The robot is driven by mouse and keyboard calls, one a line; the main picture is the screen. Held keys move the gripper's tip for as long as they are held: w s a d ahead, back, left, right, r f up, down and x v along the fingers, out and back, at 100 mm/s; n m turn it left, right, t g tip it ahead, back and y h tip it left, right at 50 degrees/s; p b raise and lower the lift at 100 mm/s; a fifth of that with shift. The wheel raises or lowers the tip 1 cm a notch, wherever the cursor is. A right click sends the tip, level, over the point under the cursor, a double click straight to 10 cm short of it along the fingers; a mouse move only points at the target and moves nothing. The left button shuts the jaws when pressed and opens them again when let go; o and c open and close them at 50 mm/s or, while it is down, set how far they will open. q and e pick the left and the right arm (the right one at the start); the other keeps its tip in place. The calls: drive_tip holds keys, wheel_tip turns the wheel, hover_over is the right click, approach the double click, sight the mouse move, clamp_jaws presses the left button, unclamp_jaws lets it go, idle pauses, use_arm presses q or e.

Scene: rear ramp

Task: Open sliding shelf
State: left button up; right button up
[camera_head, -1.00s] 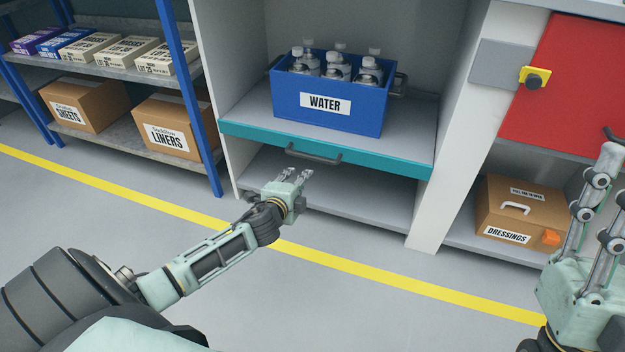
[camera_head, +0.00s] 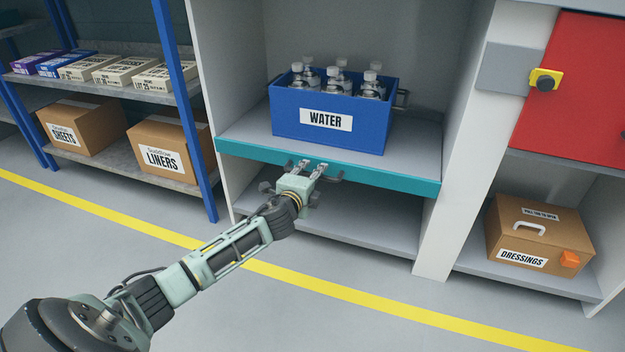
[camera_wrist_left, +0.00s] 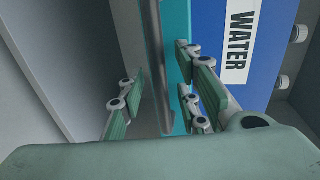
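The sliding shelf (camera_head: 400,179) has a teal front edge and sits level in the white cabinet. Its dark bar handle (camera_head: 334,179) is partly hidden by my left gripper (camera_head: 312,167), which is at the handle. In the left wrist view the left gripper (camera_wrist_left: 160,82) is open, its fingers spread apart. The handle (camera_wrist_left: 155,50) runs between them, closer to the right-hand fingers, and the teal edge (camera_wrist_left: 176,30) lies behind. Whether a finger touches the handle is unclear. My right gripper is out of view.
A blue WATER crate (camera_head: 290,125) of bottles stands on the shelf. A lower board (camera_head: 370,232) lies beneath. A rack (camera_head: 200,183) with boxes is left; a DRESSINGS box (camera_head: 540,235) is right. The floor in front is clear.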

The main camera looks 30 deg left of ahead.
use_arm(q)
drive_tip(key=shift+w, duration=0.2)
clamp_jaws()
drive_tip(key=shift+f, duration=0.1)
idle(0.5)
